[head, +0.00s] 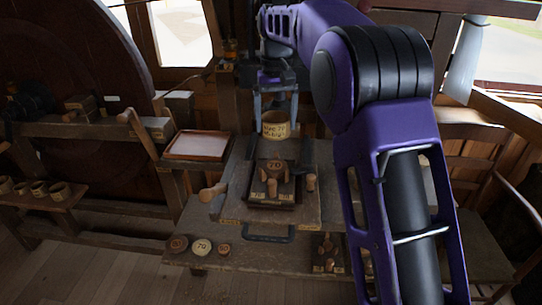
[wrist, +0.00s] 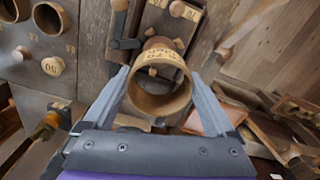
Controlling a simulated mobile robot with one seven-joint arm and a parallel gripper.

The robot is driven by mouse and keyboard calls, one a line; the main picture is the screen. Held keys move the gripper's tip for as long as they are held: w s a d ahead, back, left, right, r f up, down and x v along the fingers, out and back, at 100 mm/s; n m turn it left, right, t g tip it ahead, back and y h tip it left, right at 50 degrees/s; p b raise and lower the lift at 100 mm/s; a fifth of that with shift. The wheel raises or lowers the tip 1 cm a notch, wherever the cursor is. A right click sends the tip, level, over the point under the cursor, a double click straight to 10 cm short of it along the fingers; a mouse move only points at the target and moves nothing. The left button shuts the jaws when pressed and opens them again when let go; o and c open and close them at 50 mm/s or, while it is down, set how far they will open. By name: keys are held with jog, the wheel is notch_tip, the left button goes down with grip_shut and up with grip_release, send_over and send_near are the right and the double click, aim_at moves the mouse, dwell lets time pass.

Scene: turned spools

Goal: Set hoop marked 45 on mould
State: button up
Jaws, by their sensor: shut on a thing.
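The hoop is apart from the mould. In the wrist view the hoop partly hides the mould (wrist: 158,44).
A wooden peg (head: 310,183) stands right of the mould. Round pieces, one marked 70 (head: 202,247), lie on the lower bench. Several hoops (head: 40,189) sit on a shelf at far left. A reddish tray (head: 197,145) is left of the mould.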

notch_tip(320, 180, down, 10)
jog(key=shift+w+b, duration=0.1)
jog(key=shift+b, duration=0.6)
jog(key=shift+f, duration=0.3)
jog(key=o, duration=1)
jog(key=shift+r, duration=0.1)
notch_tip(320, 180, up, 12)
jog(key=shift+r+p, duration=0.25)
jog(key=shift+p, duration=0.45)
